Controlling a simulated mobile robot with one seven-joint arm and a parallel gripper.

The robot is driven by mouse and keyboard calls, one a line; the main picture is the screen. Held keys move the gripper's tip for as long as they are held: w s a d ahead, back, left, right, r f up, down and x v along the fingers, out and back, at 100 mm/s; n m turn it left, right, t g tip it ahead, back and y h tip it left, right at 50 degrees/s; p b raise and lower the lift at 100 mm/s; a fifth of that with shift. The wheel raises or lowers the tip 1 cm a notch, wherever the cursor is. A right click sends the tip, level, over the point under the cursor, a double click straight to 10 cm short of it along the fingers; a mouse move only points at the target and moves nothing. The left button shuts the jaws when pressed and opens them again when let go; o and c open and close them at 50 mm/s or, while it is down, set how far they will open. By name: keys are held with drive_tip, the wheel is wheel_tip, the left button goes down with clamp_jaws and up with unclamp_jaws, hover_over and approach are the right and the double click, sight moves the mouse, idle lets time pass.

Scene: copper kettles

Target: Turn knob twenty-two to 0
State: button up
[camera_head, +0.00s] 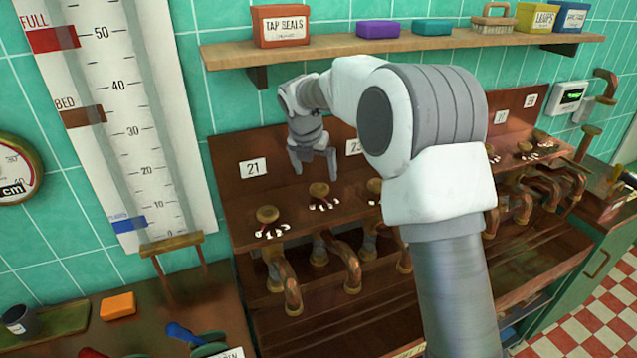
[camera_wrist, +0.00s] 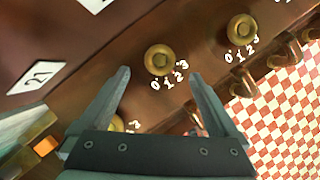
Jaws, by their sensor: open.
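Knob twenty-two (camera_head: 319,190) is a round brass knob on the brown sloping panel, between the plates 21 (camera_head: 253,168) and 23 (camera_head: 354,147). Its own plate is hidden behind my gripper (camera_head: 314,166) in the head view. My gripper is open and empty, fingers pointing down above the knob. In the wrist view the knob (camera_wrist: 159,60) lies between my fingertips (camera_wrist: 160,74) in the picture, with white marks 0, 1, 2, 3 along its lower side. I cannot tell which mark it points to, and I see no contact.
Knob twenty-one (camera_head: 267,214) sits to the left, and another knob (camera_wrist: 241,27) lies on the other side in the wrist view. Copper pipes (camera_head: 283,280) run below the panel. A wooden shelf (camera_head: 400,50) with boxes hangs above. My arm hides part of the panel.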

sight(319, 187)
drive_tip(key=x, duration=0.6)
drive_tip(key=shift+w+f, duration=0.15)
drive_tip(key=shift+f, duration=0.1)
drive_tip(key=c, duration=1.4)
drive_tip(key=shift+o, duration=0.2)
drive_tip(key=shift+r+m+p, duration=0.1)
drive_tip(key=shift+m+p, duration=0.3)
drive_tip(key=shift+p, duration=0.05)
drive_tip(key=m+h+p, duration=0.1)
drive_tip(key=m+p, duration=0.1)
drive_tip(key=m+g+h+p, duration=0.1)
drive_tip(key=m, duration=0.2)
drive_tip(key=shift+w+a+r+p, duration=0.1)
drive_tip(key=shift+a+p, duration=0.05)
drive_tip(key=shift+p, duration=0.2)
drive_tip(key=m+g+p, duration=0.1)
drive_tip(key=m, duration=0.2)
drive_tip(key=m+g+h+p, duration=0.1)
drive_tip(key=m+p, duration=0.1)
drive_tip(key=m, duration=0.1)
drive_tip(key=shift+w, duration=0.15)
drive_tip(key=shift+m, duration=0.3)
